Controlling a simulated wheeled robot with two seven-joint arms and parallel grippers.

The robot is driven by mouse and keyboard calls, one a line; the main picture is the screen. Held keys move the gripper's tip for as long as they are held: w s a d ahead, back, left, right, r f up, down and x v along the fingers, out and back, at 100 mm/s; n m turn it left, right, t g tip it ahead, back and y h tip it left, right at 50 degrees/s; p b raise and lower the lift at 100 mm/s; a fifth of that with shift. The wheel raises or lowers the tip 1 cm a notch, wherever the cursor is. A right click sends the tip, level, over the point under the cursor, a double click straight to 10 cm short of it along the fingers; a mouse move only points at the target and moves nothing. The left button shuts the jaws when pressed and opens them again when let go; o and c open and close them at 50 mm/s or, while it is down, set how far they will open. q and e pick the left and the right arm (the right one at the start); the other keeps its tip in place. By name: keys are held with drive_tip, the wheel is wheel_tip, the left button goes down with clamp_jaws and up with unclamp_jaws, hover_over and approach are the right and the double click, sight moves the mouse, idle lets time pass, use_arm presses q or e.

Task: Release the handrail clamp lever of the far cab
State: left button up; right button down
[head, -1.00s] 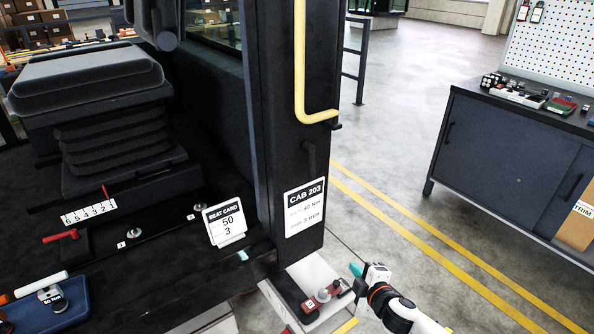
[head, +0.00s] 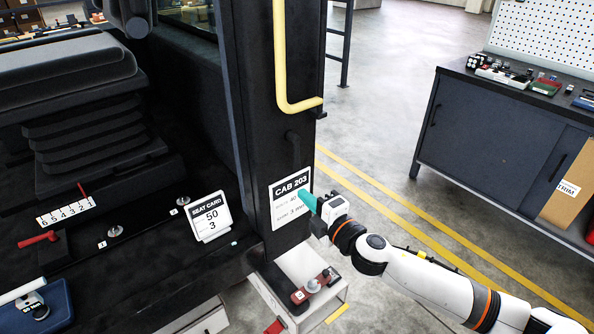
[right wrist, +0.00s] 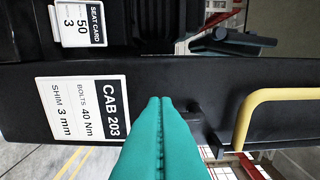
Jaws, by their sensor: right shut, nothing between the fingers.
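The cab's dark pillar (head: 255,110) carries a yellow handrail (head: 279,60), which also shows in the right wrist view (right wrist: 243,120). Just below the handrail's lower end, a small black lever-like part (head: 293,142) sticks out of the pillar; its dark shape against the dark pillar is hard to read. It shows in the right wrist view (right wrist: 212,143) just right of my fingertips, apart from them. My right gripper (head: 309,202), with teal fingers, is shut and empty in front of the right edge of the CAB 203 card (head: 289,205). My left gripper is out of view.
A seat card (head: 211,216), a red-handled lever (head: 38,239) and a numbered scale (head: 66,212) are on the cab floor beside the seat (head: 80,110). A red tool (head: 313,286) lies on a pale step below the pillar. A dark cabinet (head: 490,140) stands right, beyond open floor.

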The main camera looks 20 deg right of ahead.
sight(295, 153)
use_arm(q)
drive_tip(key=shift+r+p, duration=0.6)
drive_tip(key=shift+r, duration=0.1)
use_arm(e)
drive_tip(key=w, duration=1)
drive_tip(key=shift+d, duration=0.45)
drive_tip(key=shift+w, duration=0.1)
